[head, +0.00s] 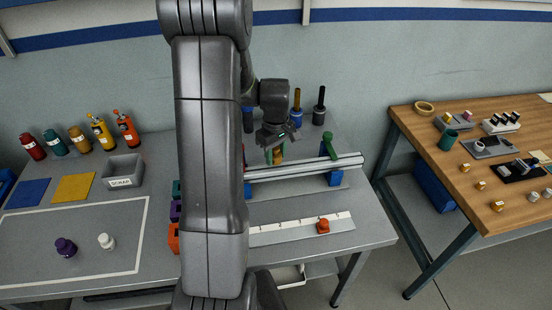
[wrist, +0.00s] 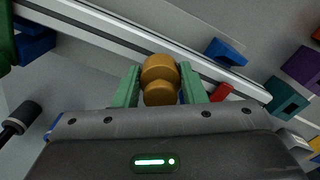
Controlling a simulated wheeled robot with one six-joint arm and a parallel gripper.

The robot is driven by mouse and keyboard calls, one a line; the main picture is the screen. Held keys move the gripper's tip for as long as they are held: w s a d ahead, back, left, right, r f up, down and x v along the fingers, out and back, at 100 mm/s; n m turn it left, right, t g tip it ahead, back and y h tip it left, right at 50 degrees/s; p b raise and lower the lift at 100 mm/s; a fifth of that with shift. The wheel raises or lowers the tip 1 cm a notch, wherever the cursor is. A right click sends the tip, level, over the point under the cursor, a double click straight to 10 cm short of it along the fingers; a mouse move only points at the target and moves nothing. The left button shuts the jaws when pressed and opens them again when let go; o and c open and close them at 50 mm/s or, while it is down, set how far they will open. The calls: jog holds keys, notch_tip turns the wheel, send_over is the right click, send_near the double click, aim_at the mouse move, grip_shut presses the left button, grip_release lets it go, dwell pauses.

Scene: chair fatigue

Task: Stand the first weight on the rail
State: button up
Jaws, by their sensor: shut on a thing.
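My gripper (wrist: 160,90) has green fingers and is shut on an amber, knobbed weight (wrist: 160,72). The weight also shows small below my gripper (head: 275,152) in the head view. The rail (head: 320,165) is a pair of silver bars on blue supports on the grey bench; it crosses the wrist view (wrist: 100,32) diagonally behind the weight. The weight is at the rail's near-left stretch in the head view, beside or over it; I cannot tell whether they touch. My arm hides the rail's left end in the head view.
A green upright part (head: 328,146) stands at the rail's right portion. Black-topped and amber-topped posts (head: 319,108) stand behind. A white marked strip (head: 285,230) with an orange slider (head: 323,226) lies in front. A grey bin (head: 124,170) is at left; a wooden table (head: 475,190) is at right.

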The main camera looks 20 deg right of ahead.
aim_at(276, 155)
jog(key=shift+f, duration=1.35)
jog(key=shift+f, duration=0.2)
jog(key=o, duration=1.2)
jog(key=shift+c, duration=0.2)
jog(key=shift+r, duration=0.1)
notch_tip(276, 155, up, 12)
jog(key=shift+r+b, duration=0.1)
jog(key=shift+b, duration=0.3)
